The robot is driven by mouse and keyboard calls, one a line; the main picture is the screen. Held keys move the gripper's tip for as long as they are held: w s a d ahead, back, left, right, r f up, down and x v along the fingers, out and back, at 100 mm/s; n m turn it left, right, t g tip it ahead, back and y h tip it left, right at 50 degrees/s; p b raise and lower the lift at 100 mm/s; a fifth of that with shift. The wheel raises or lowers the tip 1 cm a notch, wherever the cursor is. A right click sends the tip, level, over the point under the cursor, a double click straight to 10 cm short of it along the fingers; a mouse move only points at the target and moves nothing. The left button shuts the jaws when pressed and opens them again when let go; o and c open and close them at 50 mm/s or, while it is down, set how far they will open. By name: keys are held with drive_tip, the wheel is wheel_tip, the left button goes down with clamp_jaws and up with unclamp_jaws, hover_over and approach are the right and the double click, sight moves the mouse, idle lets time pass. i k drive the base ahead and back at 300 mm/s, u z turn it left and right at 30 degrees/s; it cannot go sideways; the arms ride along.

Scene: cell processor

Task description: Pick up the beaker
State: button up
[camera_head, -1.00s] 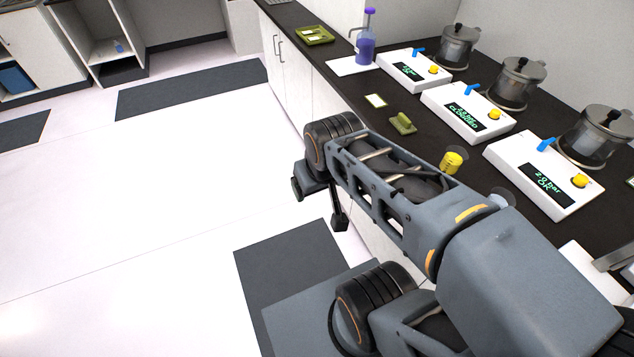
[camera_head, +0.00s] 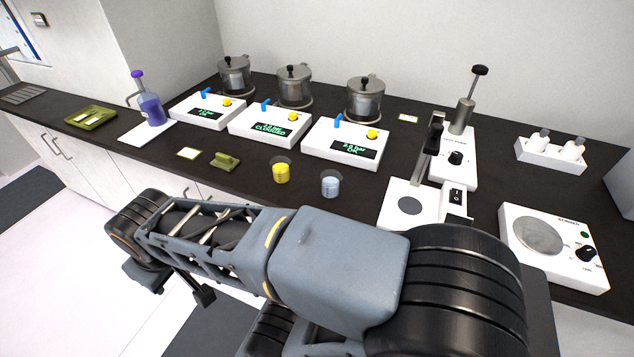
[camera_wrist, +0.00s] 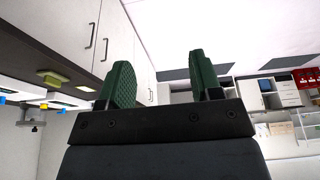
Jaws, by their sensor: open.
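Two small clear beakers stand on the dark counter in the head view. One beaker holds yellow liquid (camera_head: 281,173) and the other holds pale blue liquid (camera_head: 330,187), just to its right. Both stand upright and apart, beyond my arm. My gripper (camera_wrist: 163,78) shows in the wrist view with two green ridged fingers spread apart and nothing between them. It is out in front of the cabinet doors, away from both beakers. Neither beaker can be made out in the wrist view.
Behind the beakers are white pressure units (camera_head: 345,145) with steel pots (camera_head: 365,100). A purple-liquid bottle (camera_head: 150,110), green tray (camera_head: 91,117) and green block (camera_head: 225,161) are left. A press (camera_head: 455,155) and stirrer plate (camera_head: 550,245) are right. My arm lies along the counter's front edge.

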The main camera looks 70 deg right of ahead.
sight(331, 180)
drive_tip(key=z, duration=0.05)
drive_tip(key=k, duration=0.55)
drive_tip(key=u, duration=0.1)
